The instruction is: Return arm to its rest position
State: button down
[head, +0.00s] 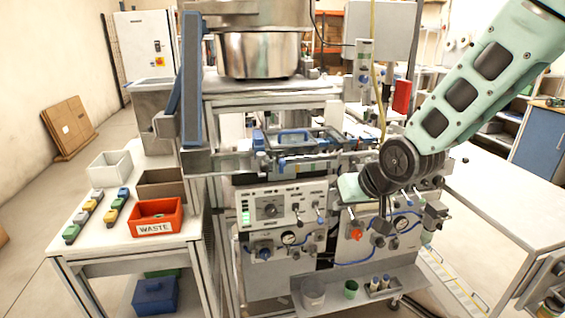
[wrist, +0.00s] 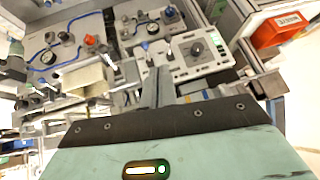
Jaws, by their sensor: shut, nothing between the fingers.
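My arm (head: 450,105), pale green with dark oval panels, reaches in from the upper right of the head view. It bends at a dark round joint in front of the machine's right side. In the wrist view my green gripper body fills the bottom, and the grey fingers of my gripper (wrist: 155,88) point up the picture. They are together and empty. The machine's front panel (wrist: 198,54) with a dark knob lies beyond them; it also shows in the head view (head: 283,207). In the head view the fingertips are hard to tell from the fittings behind.
A steel pot (head: 260,55) sits high on the machine. A pale table (head: 500,200) stands at right; floor shows between it and the machine.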

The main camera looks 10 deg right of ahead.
jog(key=s+a+r+n+g+h, duration=0.1)
jog(key=s+a+n+g, duration=0.2)
jog(key=s, duration=1)
jog(key=s+a+n+g, duration=0.4)
jog(key=s+a, duration=0.3)
jog(key=s, duration=0.6)
jog(key=shift+r+h, duration=0.35)
jog(key=shift+h, duration=0.05)
jog(key=shift+a, duration=0.1)
